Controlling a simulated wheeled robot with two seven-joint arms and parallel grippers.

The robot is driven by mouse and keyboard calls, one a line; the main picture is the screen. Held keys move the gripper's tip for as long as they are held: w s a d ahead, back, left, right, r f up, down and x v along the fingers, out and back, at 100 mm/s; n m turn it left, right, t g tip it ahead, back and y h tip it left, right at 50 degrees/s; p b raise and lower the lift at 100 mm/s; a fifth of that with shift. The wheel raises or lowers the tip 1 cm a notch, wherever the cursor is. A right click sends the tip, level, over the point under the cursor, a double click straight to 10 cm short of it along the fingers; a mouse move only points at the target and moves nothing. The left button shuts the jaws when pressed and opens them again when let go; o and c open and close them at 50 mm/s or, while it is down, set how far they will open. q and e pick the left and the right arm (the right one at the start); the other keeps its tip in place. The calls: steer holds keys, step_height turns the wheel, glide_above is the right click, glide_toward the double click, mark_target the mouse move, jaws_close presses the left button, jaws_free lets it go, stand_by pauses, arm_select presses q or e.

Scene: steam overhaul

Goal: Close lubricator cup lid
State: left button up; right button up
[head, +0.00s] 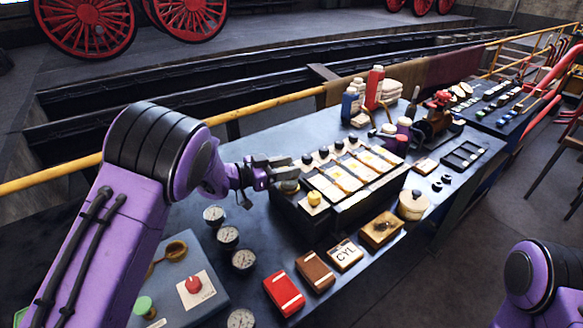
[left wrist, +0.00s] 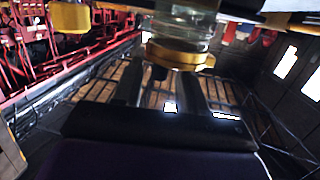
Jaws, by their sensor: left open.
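A dark lubricator box (head: 345,212) with cream top panels and a row of small knobs stands on the bench. My left gripper (head: 279,163) is at the box's left end, just above a round olive-dark piece (head: 288,187) that may be the lubricator cup or its lid; the fingers partly cover it. In the left wrist view, a clear glass cylinder with a brass ring (left wrist: 180,54) shows just beyond my left gripper (left wrist: 165,88). The fingers are apart with nothing held between them. I cannot tell whether they touch the cup, or how the lid stands. My right gripper is out of view.
Several pressure gauges (head: 228,235) lie left of the box. Red (head: 284,291) and brown (head: 316,270) boxes lie in front, with a cream round pot (head: 412,205) to the right. Bottles (head: 374,88) stand behind. A yellow rail (head: 265,107) runs along the bench's back.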

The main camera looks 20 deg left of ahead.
arm_select(q)
steer(key=b+v, duration=0.2)
steer(key=v, duration=0.6)
steer(key=shift+s+a, duration=0.25)
steer(key=shift+s, duration=0.05)
